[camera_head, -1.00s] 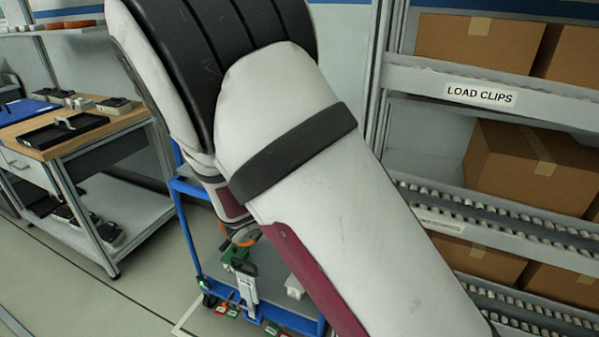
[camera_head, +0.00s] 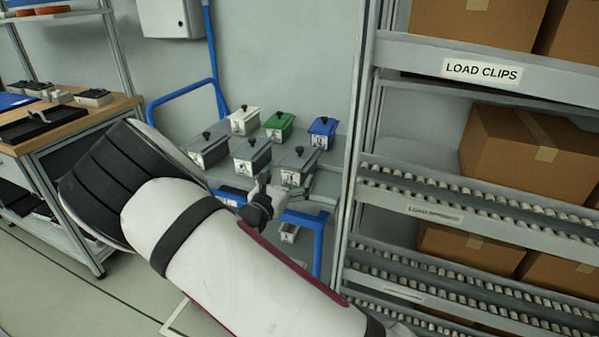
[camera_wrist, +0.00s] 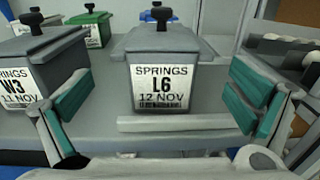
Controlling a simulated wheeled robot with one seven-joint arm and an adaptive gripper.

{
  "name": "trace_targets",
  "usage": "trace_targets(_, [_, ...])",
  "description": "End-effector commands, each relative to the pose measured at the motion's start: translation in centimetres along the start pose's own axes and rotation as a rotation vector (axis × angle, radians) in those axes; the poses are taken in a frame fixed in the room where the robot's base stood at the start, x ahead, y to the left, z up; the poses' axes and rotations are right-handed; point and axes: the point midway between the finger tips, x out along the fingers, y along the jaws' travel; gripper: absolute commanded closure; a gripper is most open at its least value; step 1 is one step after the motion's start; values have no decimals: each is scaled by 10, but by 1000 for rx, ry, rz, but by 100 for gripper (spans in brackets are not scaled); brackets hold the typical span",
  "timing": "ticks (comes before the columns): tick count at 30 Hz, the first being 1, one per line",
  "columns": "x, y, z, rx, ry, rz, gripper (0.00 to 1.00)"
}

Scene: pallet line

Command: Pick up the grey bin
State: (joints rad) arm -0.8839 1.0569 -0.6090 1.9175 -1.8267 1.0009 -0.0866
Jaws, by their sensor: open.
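Three lidded grey bins with black knobs stand in the front row on a cart, at left (camera_head: 207,150), middle (camera_head: 250,157) and right (camera_head: 296,168). My gripper (camera_head: 288,192) is at the cart's front, close to the right grey bin. In the wrist view, a grey bin labelled "SPRINGS L6 12 NOV" (camera_wrist: 163,82) is centred ahead of my open gripper (camera_wrist: 160,102). Its green-padded fingers are spread to either side, with nothing held between them. Another grey bin, labelled "W3" (camera_wrist: 40,68), stands to the left. I cannot tell whether any finger touches a bin.
Behind the grey bins stand a white bin (camera_head: 243,120), a green bin (camera_head: 280,124) and a blue bin (camera_head: 323,132). The blue-framed cart (camera_head: 318,240) has a roller rack (camera_head: 460,205) with cartons close on its right. A wooden-topped workbench (camera_head: 75,125) is at left.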

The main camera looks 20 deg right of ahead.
Motion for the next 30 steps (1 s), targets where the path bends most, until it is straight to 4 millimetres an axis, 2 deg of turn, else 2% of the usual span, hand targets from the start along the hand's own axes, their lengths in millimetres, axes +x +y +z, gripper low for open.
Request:
trace_targets(8, [17,-1,-2,-1,-1,-2,0])
trace_targets(16, [54,-2,-5,0,-1,-3,0])
trace_targets(24, [58,-1,-4,0,0,-1,0])
trace_targets(30, [58,-1,-4,0,0,-1,45])
